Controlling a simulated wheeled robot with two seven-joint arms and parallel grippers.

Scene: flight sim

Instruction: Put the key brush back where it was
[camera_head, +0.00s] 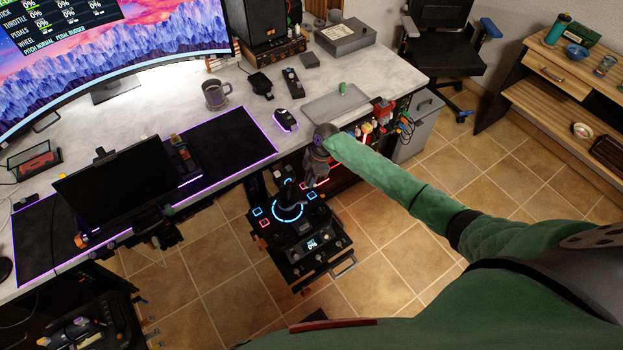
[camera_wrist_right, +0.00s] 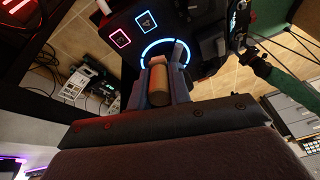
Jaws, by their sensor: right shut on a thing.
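My right gripper (camera_head: 316,172) reaches over the desk's front edge, above the black control panel (camera_head: 301,246) with its glowing blue ring. In the right wrist view the two fingers (camera_wrist_right: 160,82) are shut on a short tan cylinder, which looks like the handle of the key brush (camera_wrist_right: 158,84). Its far end is hidden, so I cannot see bristles. The panel's blue ring and square lit buttons lie beyond the fingertips in that view. In the head view the brush is too small to make out. My left gripper is in neither view.
A grey tray (camera_head: 322,107) with a small green item (camera_head: 342,88) lies on the desk near the right arm. A mouse (camera_head: 285,120), a mug (camera_head: 216,94) and a dark desk mat (camera_head: 232,140) are to the left. Red-lit gear sits under the desk edge.

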